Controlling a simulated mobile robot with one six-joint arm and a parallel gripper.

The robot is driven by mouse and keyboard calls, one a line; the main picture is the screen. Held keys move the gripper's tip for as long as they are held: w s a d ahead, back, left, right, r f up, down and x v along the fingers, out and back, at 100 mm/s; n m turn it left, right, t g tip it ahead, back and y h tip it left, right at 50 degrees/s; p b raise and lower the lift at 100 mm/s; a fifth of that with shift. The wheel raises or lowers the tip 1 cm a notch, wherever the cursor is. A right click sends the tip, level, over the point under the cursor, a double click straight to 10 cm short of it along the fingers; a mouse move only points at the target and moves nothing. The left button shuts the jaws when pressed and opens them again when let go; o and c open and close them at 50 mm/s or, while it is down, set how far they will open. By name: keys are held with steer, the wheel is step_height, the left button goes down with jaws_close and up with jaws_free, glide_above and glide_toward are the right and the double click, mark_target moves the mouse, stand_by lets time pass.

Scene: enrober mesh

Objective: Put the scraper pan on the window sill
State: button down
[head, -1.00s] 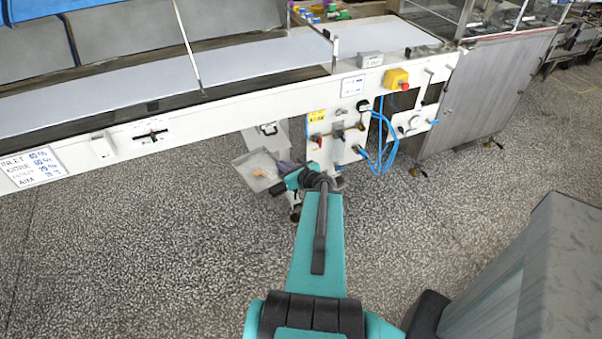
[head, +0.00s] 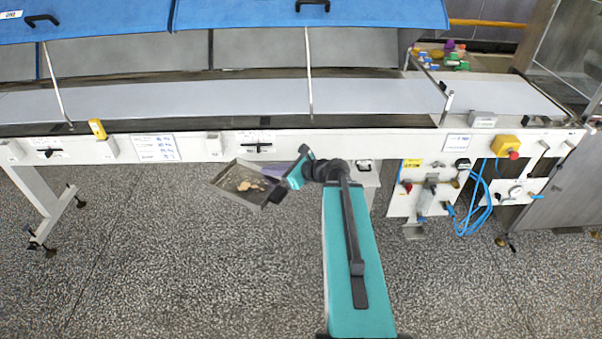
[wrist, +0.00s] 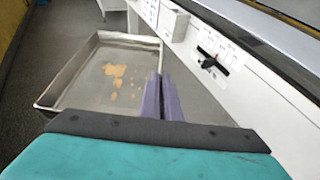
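The scraper pan (head: 226,191) is a shallow grey metal tray with tan scraps in it. It is held off the floor in front of the long white machine, just below its front beam. My gripper (head: 282,177) is at the pan's right side, its purple fingers close together on the pan's rim. In the wrist view the pan (wrist: 88,92) lies beyond the finger tips (wrist: 162,98), and the fingers partly hide its near right rim.
The white front beam (head: 330,143) carries small boxes and a slider close to the pan. Thin struts (head: 309,75) hold up the covers. A control panel (head: 425,190) with blue hoses and a yellow stop box (head: 505,146) are to the right. The floor in front is clear.

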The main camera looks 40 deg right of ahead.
steer(key=a+r+n+g+y+p, duration=0.1)
steer(key=a+r, duration=0.4)
steer(key=a, duration=0.5)
steer(key=a+r+n+g+y+p, duration=0.2)
steer(key=a+r+n+g+y, duration=0.1)
steer(key=a, duration=0.8)
steer(key=shift+w+r+n+y, duration=0.4)
steer(key=shift+r+n+y, duration=0.2)
steer(key=shift+r+n, duration=0.3)
steer(key=shift+a, duration=0.1)
